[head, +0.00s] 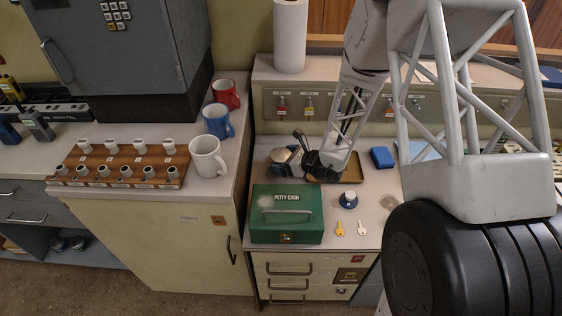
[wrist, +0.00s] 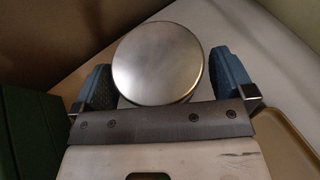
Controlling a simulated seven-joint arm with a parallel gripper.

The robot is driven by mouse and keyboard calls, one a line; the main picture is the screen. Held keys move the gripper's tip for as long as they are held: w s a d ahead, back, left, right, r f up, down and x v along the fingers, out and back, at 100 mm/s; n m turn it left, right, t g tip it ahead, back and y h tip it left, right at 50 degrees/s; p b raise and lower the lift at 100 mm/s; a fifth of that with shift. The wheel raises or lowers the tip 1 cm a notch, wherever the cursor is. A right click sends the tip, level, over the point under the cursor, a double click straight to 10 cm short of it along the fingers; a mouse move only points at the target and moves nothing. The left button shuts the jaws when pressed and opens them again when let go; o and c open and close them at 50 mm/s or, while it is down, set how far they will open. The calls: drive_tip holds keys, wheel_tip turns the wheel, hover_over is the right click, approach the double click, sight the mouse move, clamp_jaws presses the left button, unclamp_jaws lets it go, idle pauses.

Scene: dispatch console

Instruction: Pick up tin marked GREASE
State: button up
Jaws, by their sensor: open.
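A round tin with a bare metal lid (wrist: 157,58) stands between the fingers of my gripper (wrist: 164,80) in the wrist view. The blue finger pads are apart, one on each side of it, with a narrow gap visible at least on the left. In the head view the tin (head: 281,155) is on the counter behind the green cash box, and my gripper (head: 291,160) reaches it from the right. The tin's side is mostly hidden, and no GREASE marking can be read.
A green PETTY CASH box (head: 286,214) stands just in front. A tan tray (head: 347,167) lies close on the right under my arm. Mugs (head: 209,157) stand on the left counter.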

sight(284, 155)
drive_tip(key=c, duration=1)
drive_tip(key=shift+r, duration=0.15)
drive_tip(key=shift+r, duration=4.9)
